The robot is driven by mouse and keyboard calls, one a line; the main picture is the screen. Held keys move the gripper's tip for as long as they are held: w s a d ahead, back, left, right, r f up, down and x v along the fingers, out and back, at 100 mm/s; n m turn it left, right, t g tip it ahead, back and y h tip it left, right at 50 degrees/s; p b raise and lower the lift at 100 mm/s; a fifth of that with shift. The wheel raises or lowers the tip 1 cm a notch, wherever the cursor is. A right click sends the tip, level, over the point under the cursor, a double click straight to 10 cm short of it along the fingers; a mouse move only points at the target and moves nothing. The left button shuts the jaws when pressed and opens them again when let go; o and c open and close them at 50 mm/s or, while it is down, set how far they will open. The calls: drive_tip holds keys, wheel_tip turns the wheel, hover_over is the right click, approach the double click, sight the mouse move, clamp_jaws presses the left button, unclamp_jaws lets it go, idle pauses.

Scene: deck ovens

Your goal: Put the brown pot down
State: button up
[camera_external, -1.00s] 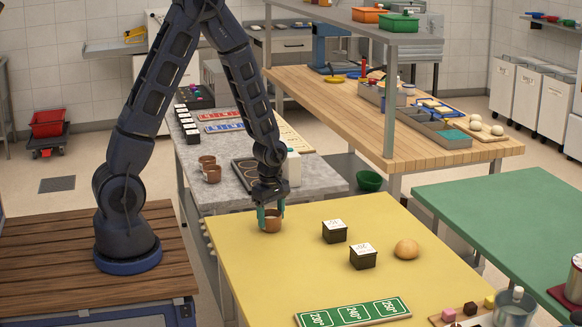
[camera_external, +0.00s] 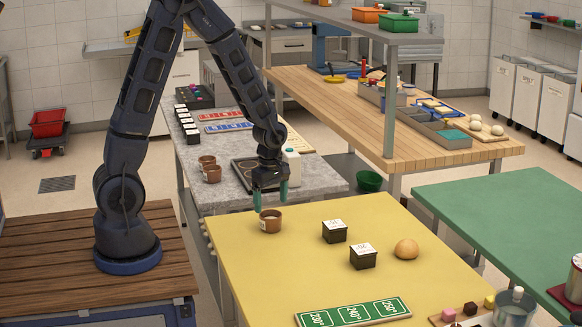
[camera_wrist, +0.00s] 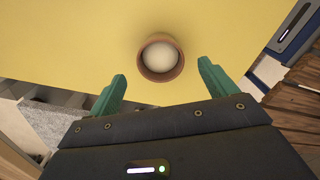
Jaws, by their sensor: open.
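The brown pot (camera_external: 270,221) stands upright on the yellow table (camera_external: 300,270), near its back left corner. In the wrist view the brown pot (camera_wrist: 161,58) shows from above, with a pale round filling inside its rim. My gripper (camera_external: 270,198) is open and empty, above the pot and apart from it. In the wrist view its green fingers (camera_wrist: 160,85) are spread wide, with the pot ahead of the gap between them. Nothing is between the fingers.
Two dark boxes with white tops (camera_external: 334,231) and a round dough ball (camera_external: 406,249) stand to the right on the yellow table. A green temperature sign (camera_external: 353,313) lies at the front. Two similar brown pots (camera_external: 211,173) stand on the grey counter behind.

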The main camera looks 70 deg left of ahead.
wheel_tip(320, 180, up, 6)
wheel_tip(320, 180, up, 16)
drive_tip(key=f+m+t, duration=0.1)
drive_tip(key=m+t, duration=0.1)
drive_tip(key=m, duration=0.9)
hover_over(271, 215)
drive_tip(key=s+d, duration=0.5)
drive_tip(key=s, duration=0.3)
drive_tip(key=s+d+r+m+t, duration=0.2)
drive_tip(key=s+d+r+m, duration=0.1)
drive_tip(key=s+r+m, duration=0.6)
drive_tip(key=shift+s+d+m+t, duration=0.3)
drive_tip(key=shift+s+d+m, duration=0.05)
drive_tip(key=shift+s+m, duration=1.45)
drive_tip(key=shift+o, duration=0.5)
drive_tip(key=shift+a, duration=0.1)
